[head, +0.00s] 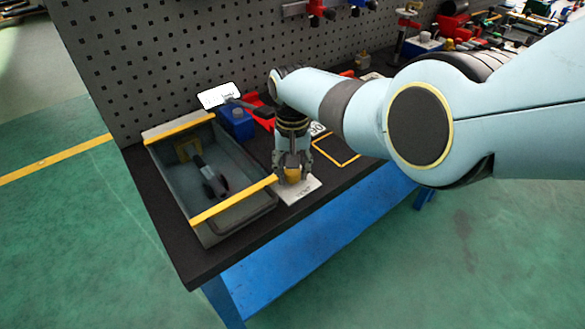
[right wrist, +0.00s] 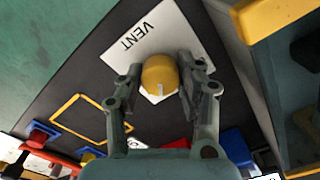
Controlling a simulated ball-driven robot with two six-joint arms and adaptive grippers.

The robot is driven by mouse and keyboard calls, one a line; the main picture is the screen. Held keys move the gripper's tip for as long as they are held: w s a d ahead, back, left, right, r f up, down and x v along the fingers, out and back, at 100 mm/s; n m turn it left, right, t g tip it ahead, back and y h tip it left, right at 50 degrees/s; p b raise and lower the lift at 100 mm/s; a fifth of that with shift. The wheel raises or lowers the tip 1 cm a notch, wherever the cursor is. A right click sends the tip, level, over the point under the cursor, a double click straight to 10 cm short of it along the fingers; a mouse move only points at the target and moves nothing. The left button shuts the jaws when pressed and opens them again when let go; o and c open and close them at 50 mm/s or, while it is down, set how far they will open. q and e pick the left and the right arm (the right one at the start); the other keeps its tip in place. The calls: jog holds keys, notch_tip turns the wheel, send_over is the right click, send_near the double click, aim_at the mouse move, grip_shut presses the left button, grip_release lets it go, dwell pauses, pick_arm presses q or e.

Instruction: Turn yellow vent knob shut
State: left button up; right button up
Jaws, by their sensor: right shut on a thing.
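The yellow vent knob (right wrist: 160,76) sits on a white plate marked VENT (right wrist: 150,35) in the right wrist view. A pale pointer line shows on the knob. In the head view the knob (head: 293,174) is low between my fingers, and its plate (head: 300,190) lies on the dark bench top. My right gripper (head: 292,178) points down and is shut on the knob, one finger on each side. The same gripper (right wrist: 160,85) shows from above in the wrist view. My left gripper is not in view.
A grey tray with yellow-edged ends (head: 235,215) stands close left of the plate with a dark tool (head: 213,180) inside. A yellow outlined square (head: 337,150) lies to the right. A blue block (head: 236,122) and a pegboard (head: 200,50) are behind. The bench's front edge is near.

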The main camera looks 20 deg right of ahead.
jog(key=shift+m, duration=0.9)
jog(key=o, duration=1.1)
jog(key=shift+o, duration=0.2)
notch_tip(320, 180, up, 12)
